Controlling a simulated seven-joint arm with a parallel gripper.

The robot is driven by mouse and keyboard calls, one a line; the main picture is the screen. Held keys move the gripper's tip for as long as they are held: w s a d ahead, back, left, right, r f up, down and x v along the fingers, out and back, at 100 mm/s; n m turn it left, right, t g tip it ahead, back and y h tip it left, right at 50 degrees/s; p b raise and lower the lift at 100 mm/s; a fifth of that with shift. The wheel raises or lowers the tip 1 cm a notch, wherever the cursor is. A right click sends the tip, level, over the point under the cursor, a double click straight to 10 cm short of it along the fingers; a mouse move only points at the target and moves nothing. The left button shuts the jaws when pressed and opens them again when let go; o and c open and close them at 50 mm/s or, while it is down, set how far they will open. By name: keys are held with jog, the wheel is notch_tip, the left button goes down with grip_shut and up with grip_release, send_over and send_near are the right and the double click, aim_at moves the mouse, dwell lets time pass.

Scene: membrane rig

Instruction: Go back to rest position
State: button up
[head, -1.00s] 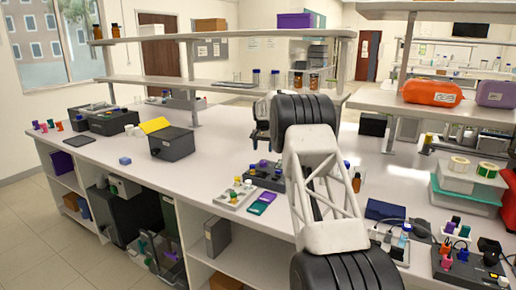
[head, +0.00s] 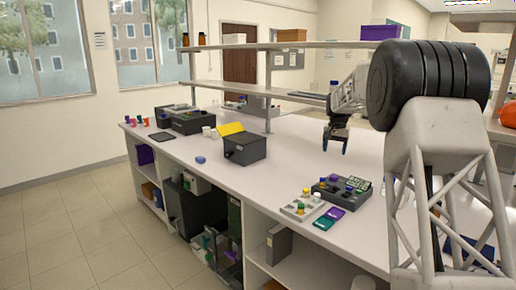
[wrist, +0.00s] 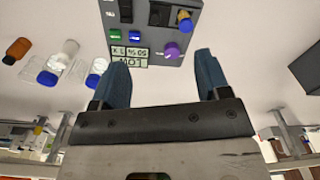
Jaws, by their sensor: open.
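My gripper (head: 336,146) hangs above the white bench in the head view, fingers pointing down, behind the grey control unit. In the wrist view my gripper (wrist: 162,62) shows two dark blue fingers spread well apart with nothing between them. My arm fills the right of the head view and hides part of the bench.
A grey tray (head: 292,211) with small capped vials and purple and green plates lie at the front edge. A dark box (head: 246,150) with a yellow lid stands further left. A long shelf (head: 225,85) runs behind. Bottles (wrist: 66,55) show left in the wrist view.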

jog(key=s+a+r+n, duration=0.1)
jog(key=s+a+r, duration=0.2)
jog(key=s, duration=0.8)
jog(key=s+a+r+n+t, duration=0.1)
jog(key=s+a+r, duration=0.2)
jog(key=s, duration=0.8)
jog(key=s+a+r+n, duration=0.1)
jog(key=s+a+r, duration=0.15)
jog(key=s, duration=0.85)
jog(key=s+a+f, duration=0.1)
jog(key=s+f, duration=0.2)
jog(key=s, duration=0.8)
jog(key=s+a+f+n, duration=0.1)
jog(key=s+f, duration=0.3)
jog(key=s, duration=0.8)
jog(key=s+a+f+n+t, duration=0.1)
jog(key=s+f, duration=0.3)
jog(key=s, duration=0.8)
jog(key=shift+a+f, duration=0.2)
jog(key=shift+a, duration=0.45)
